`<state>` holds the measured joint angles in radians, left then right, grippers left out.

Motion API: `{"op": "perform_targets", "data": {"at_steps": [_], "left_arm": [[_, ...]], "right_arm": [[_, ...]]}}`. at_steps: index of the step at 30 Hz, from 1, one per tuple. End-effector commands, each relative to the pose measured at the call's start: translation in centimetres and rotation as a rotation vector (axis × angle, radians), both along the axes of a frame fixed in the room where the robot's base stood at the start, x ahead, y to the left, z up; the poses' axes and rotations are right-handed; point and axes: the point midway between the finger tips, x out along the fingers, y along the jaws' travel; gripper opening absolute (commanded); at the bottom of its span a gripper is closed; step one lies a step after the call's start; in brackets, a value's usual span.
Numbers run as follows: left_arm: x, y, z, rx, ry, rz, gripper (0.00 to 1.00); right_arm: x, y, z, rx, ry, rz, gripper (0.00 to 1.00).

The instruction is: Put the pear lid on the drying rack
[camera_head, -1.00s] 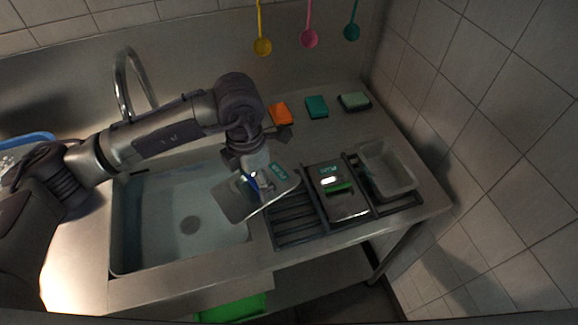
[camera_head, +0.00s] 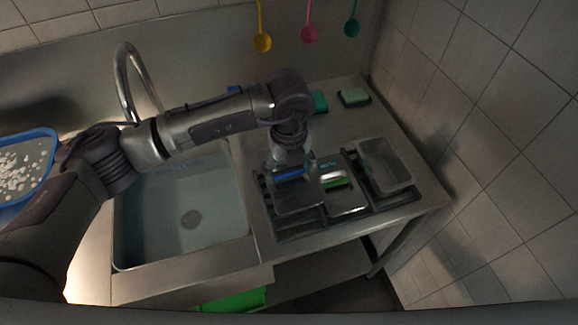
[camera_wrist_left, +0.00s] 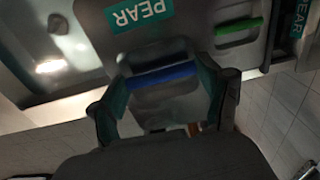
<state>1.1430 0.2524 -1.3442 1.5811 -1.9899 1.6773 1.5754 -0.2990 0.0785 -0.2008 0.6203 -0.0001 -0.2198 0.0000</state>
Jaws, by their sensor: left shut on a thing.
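The pear lid (camera_head: 298,200) is a grey metal lid with a blue handle, held over the left part of the dark drying rack (camera_head: 283,233). In the left wrist view the lid (camera_wrist_left: 95,22) carries a teal PEAR label. My left gripper (camera_head: 290,172) is shut on the blue handle, with its fingers on both sides of it in the wrist view (camera_wrist_left: 162,80). The lid looks nearly level and close to the rack; I cannot tell whether it touches. My right gripper is not in view.
A lid with a green handle (camera_head: 348,200) lies on the rack just right of the pear lid. A grey tub (camera_head: 388,165) stands at the rack's right. The sink (camera_head: 180,235) is to the left. Sponges (camera_head: 354,97) lie behind, and a blue tray (camera_head: 30,165) is far left.

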Motion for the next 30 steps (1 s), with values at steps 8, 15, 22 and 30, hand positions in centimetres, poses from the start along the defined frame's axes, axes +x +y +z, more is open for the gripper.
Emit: {"op": "perform_targets", "data": {"at_steps": [8,15,22,30], "left_arm": [[0.0,0.0,-3.0,0.0,0.001,-0.002,0.44],[0.0,0.0,-5.4,0.0,0.001,-0.002,0.44],[0.0,0.0,-7.9,0.0,0.0,-0.002,0.44],[0.0,0.0,-9.2,-0.001,0.0,-0.003,0.44]], "right_arm": [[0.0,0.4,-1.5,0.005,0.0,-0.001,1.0],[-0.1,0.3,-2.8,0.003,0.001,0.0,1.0],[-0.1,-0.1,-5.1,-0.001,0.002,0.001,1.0],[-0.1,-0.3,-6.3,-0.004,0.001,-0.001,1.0]]}}
